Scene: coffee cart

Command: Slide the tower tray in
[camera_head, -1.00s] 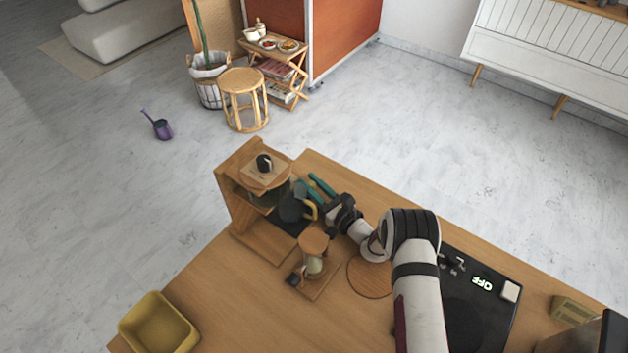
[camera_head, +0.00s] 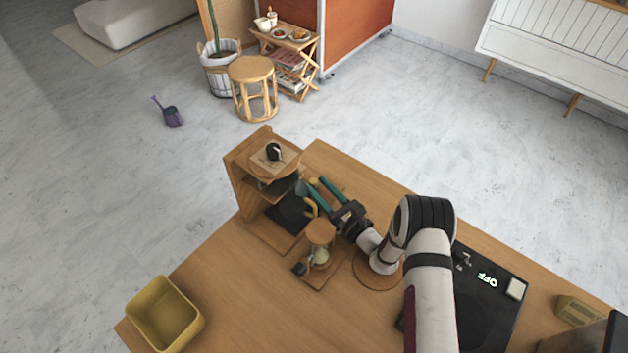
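The wooden tower (camera_head: 243,187) stands at the table's far left corner, with a round top holding a small black-and-white object (camera_head: 274,152). A dark tray (camera_head: 287,216) shows low in the tower, its near right part sticking out past the side. The fingertips are close to the tower's right side; contact cannot be told.
A wooden stand with an hourglass-shaped vessel (camera_head: 320,243) stands just in front of my gripper. A round wooden mat (camera_head: 378,270) lies under my arm. A yellow bin (camera_head: 165,314) is at the front left. A black panel reading OFF (camera_head: 495,305) is to the right.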

